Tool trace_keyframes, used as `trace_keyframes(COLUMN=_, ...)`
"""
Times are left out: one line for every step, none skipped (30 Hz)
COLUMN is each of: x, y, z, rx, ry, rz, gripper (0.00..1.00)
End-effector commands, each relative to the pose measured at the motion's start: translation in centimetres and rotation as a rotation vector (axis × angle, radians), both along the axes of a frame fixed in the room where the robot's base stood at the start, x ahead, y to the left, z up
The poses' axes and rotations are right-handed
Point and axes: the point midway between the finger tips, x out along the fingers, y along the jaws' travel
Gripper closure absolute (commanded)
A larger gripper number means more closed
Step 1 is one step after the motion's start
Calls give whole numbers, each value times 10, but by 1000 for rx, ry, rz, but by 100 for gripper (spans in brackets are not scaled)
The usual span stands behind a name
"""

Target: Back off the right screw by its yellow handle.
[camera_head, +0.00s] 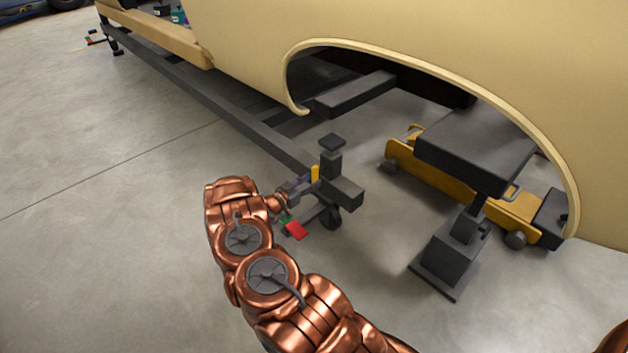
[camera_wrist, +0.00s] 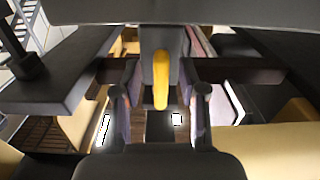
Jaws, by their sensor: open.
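The yellow handle (camera_head: 315,174) of the screw stands upright on the near end of the dark frame, beside the post with a flat pad (camera_head: 332,141). My gripper (camera_head: 304,183) has reached it from the left in the head view. In the wrist view the yellow handle (camera_wrist: 160,80) shows in the gap between my two open fingers (camera_wrist: 162,100), with room on both sides. I see no contact. The screw's threaded part is hidden.
A tan car body (camera_head: 420,25) with an open wheel arch hangs over the frame rail (camera_head: 200,95). A dark stand (camera_head: 450,260) and a yellow floor jack (camera_head: 430,180) are to the right. A red piece (camera_head: 296,231) is below my gripper.

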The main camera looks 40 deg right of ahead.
Motion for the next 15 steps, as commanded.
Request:
trace_keyframes(x=2, y=11, z=0, rx=1, ry=1, rz=4, gripper=58)
trace_keyframes(x=2, y=16, z=0, rx=1, ry=0, rz=4, gripper=58)
trace_keyframes(x=3, y=24, z=0, rx=2, ry=0, rz=5, gripper=58)
trace_keyframes(x=3, y=31, z=0, rx=2, ry=0, rz=4, gripper=58)
trace_keyframes(x=3, y=36, z=0, rx=1, ry=0, rz=4, gripper=58)
trace_keyframes(x=3, y=44, z=1, rx=0, ry=0, rz=4, gripper=58)
trace_keyframes(x=3, y=50, z=1, rx=0, ry=-1, rz=3, gripper=58)
trace_keyframes(x=3, y=56, z=1, rx=-1, ry=-1, rz=4, gripper=58)
trace_keyframes(x=3, y=62, z=1, rx=-1, ry=-1, rz=3, gripper=58)
trace_keyframes(x=3, y=68, z=1, rx=-1, ry=-1, rz=2, gripper=58)
trace_keyframes(x=3, y=72, z=1, rx=-2, ry=0, rz=3, gripper=58)
trace_keyframes(x=3, y=78, z=1, rx=-1, ry=-1, rz=2, gripper=58)
trace_keyframes(x=3, y=81, z=1, rx=-1, ry=-1, rz=2, gripper=58)
trace_keyframes(x=3, y=85, z=1, rx=-1, ry=0, rz=2, gripper=58)
trace_keyframes(x=3, y=89, z=1, rx=-1, ry=0, rz=3, gripper=58)
